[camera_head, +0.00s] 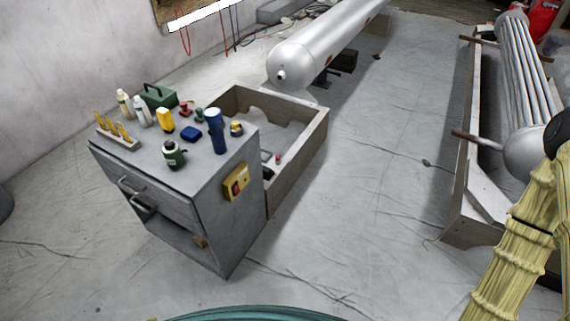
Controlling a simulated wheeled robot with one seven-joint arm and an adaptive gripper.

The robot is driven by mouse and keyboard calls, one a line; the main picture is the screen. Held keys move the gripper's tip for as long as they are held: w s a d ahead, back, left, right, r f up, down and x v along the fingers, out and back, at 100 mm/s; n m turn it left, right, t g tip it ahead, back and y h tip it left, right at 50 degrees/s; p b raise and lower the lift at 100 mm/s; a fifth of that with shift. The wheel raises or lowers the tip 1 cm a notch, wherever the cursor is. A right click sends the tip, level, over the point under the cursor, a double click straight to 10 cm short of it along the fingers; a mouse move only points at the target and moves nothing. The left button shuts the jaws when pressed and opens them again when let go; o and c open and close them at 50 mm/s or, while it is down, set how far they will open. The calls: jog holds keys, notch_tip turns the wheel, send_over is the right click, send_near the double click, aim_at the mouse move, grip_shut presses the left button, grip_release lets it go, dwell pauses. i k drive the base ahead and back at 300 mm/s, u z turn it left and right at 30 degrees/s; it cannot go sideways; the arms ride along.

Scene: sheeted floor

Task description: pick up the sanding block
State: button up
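A grey metal cabinet (184,193) stands left of centre, with tools and bottles on its top. A small, low blue block (190,133) lies flat near the middle of that top. It looks most like the sanding block, but it is too small to be sure. A yellow upright object (165,120) stands just behind it to the left, and a dark blue cylinder (216,131) to its right. Part of my arm, in a pale yellow cover, shows at the right edge, far from the cabinet. My gripper is not in view.
A dark green bottle (174,155), a green case (158,95), white bottles (125,104) and a yellow-pegged rack (117,132) share the cabinet top. An open wooden crate (300,150) adjoins the cabinet. Floor between the crate and the right-hand tube-bundle frame (470,232) is clear.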

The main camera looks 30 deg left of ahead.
aim_at(267, 173)
jog(key=u, duration=0.25)
jog(key=i, duration=0.7)
jog(key=u, duration=0.6)
